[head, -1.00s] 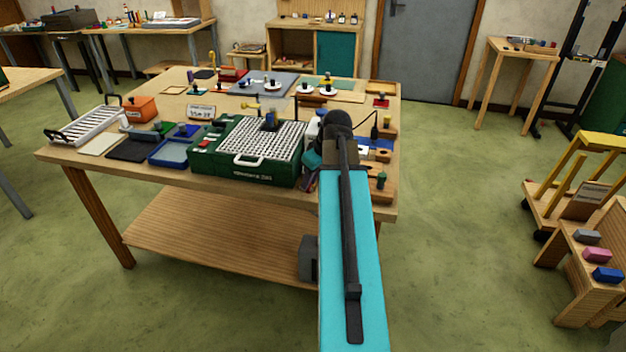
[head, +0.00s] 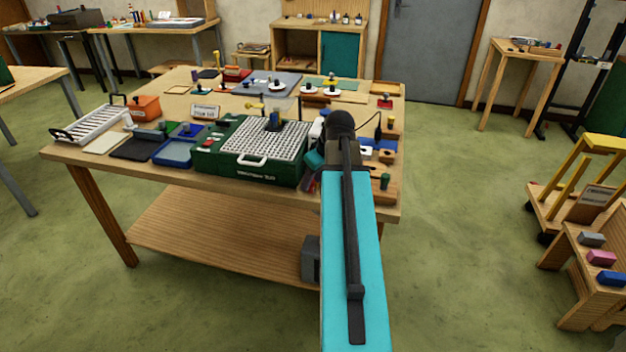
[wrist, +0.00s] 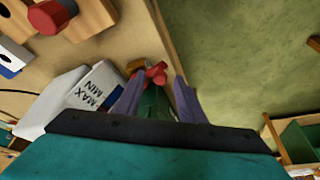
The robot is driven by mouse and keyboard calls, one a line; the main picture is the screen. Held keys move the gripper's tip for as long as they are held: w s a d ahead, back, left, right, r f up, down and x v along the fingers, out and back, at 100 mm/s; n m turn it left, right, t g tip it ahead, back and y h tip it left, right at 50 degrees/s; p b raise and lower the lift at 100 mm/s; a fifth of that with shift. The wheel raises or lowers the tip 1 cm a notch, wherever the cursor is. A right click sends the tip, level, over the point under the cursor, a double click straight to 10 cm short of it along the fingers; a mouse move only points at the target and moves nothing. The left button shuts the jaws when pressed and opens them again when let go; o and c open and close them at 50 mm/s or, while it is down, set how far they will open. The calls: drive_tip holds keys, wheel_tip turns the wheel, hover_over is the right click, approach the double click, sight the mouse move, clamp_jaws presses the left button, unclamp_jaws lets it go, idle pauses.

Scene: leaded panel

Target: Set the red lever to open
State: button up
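A small red lever (wrist: 156,73) with a cross-shaped handle shows in the wrist view, just beyond and between my fingertips. It sits close to a green part (wrist: 153,104) that lies between the fingers; how the two join is unclear. My gripper (wrist: 161,80) is open, its two purple-grey fingers apart on either side of the green part. I cannot tell whether a finger touches the lever. In the head view my own arm hides most of the gripper and I cannot make out the lever.
A white container marked MAX and MIN (wrist: 98,88) stands left of the fingers. A red knob on a wooden block (wrist: 53,16) is at the upper left. The green box with a white grid top (head: 262,140) stands on the wooden table (head: 225,187). Open green floor (head: 465,200) lies to the right.

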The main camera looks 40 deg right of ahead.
drive_tip(key=b+v, duration=0.2)
drive_tip(key=v, duration=1.1)
drive_tip(key=shift+r+b, duration=0.35)
drive_tip(key=shift+s, duration=0.1)
idle(0.5)
